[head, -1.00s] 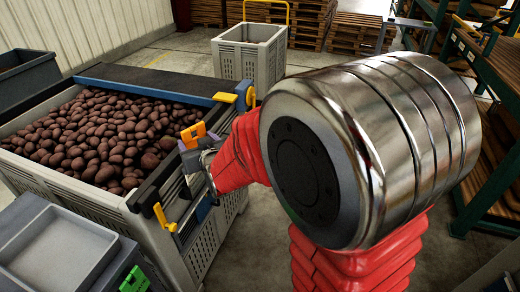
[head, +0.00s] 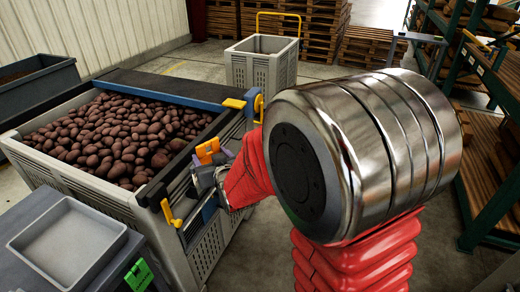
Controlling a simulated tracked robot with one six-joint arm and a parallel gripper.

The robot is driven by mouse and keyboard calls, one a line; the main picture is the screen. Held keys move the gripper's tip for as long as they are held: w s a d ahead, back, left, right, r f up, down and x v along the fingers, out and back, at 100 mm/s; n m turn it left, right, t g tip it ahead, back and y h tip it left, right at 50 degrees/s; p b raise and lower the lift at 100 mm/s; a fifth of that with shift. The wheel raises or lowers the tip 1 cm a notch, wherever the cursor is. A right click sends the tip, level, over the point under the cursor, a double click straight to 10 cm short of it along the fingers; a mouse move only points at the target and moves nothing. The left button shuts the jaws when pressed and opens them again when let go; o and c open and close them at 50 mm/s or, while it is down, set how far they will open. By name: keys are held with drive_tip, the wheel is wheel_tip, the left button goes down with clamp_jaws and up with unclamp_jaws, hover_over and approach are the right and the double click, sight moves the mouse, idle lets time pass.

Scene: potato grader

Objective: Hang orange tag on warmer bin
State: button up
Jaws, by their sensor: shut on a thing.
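The orange tag (head: 208,150) is upright at the near right rim of a large grey bin full of potatoes (head: 183,211). My gripper (head: 205,169) is shut on the tag's lower part, just outside that rim. The fingertips are small and partly hidden by the wrist and my red arm sleeve. I cannot tell whether the tag touches the rim. No label tells me which bin is the warmer one.
A yellow clip (head: 170,214) and a yellow handle (head: 235,103) sit on the potato bin's right side. A grey tray (head: 70,245) lies at lower left beside a green label (head: 138,275). An empty grey crate (head: 262,66) stands behind. Green racking (head: 481,200) is at right.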

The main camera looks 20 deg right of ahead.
drive_tip(key=shift+s+d+f, duration=0.1)
drive_tip(key=shift+d+f, duration=0.1)
drive_tip(key=shift+f, duration=1)
drive_tip(key=shift+s+d+f, duration=0.1)
drive_tip(key=shift+d+f, duration=0.1)
drive_tip(key=shift+f, duration=1)
